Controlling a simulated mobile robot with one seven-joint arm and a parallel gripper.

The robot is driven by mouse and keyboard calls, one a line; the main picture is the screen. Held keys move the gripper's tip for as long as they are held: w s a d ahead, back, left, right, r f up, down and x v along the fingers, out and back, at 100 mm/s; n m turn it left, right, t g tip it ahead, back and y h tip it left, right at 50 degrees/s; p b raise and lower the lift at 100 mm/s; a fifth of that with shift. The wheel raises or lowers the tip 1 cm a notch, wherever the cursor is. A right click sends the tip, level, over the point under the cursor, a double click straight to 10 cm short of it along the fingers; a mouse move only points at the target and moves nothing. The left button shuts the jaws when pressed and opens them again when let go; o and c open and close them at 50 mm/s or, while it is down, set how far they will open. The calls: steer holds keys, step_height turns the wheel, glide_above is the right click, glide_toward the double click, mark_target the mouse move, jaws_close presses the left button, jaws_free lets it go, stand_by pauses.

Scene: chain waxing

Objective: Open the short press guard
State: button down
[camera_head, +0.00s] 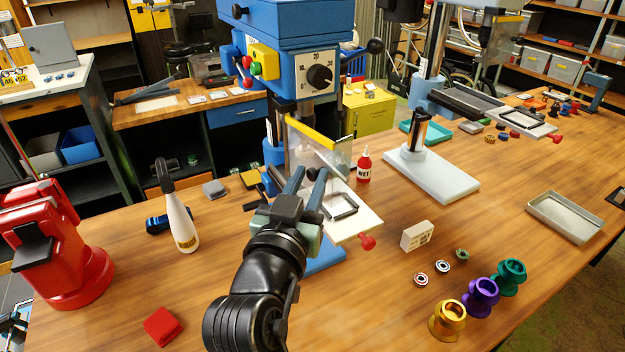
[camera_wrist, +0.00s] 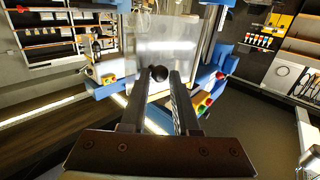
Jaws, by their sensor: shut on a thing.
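A blue press (camera_head: 292,75) with a dial stands in the middle of the bench in the head view. Its clear guard (camera_head: 335,158), with a yellow top strip, hangs in front of the column above a white plate. The guard also fills the upper middle of the wrist view (camera_wrist: 160,42). A black ball knob (camera_wrist: 159,73) is on the guard's front. My gripper (camera_head: 310,178) is at the guard, its two fingers shut on the knob from either side. The fingers hide part of the guard's lower area in the head view.
A red WET bottle (camera_head: 364,167) and a white-based stand (camera_head: 432,170) are right of the press. A spray bottle (camera_head: 180,218) and red machine (camera_head: 55,245) are left. Colored cups (camera_head: 481,297) stand front right. A second press guard (camera_head: 505,29) is farther back.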

steer(key=shift+a+r+y, duration=0.15)
steer(key=shift+a+y, duration=0.05)
steer(key=shift+a, duration=0.35)
steer(key=shift+a+r+y, duration=0.15)
steer(key=shift+a+y, duration=0.05)
steer(key=shift+a, duration=0.35)
steer(key=c, duration=1)
jaws_free()
steer(key=o, duration=0.3)
steer(key=shift+w+a+f+n, duration=0.15)
steer(key=shift+w+a+n, duration=0.1)
steer(key=shift+n, duration=0.05)
steer(key=s+a+b, duration=0.3)
steer(key=s+a, duration=0.6)
steer(key=s, duration=0.1)
steer(key=shift+s+a+f+h, duration=0.2)
steer(key=shift+s+a+h, duration=0.05)
steer(key=shift+h, duration=0.05)
steer(key=shift+s+b, duration=0.1)
steer(key=shift+b, duration=0.3)
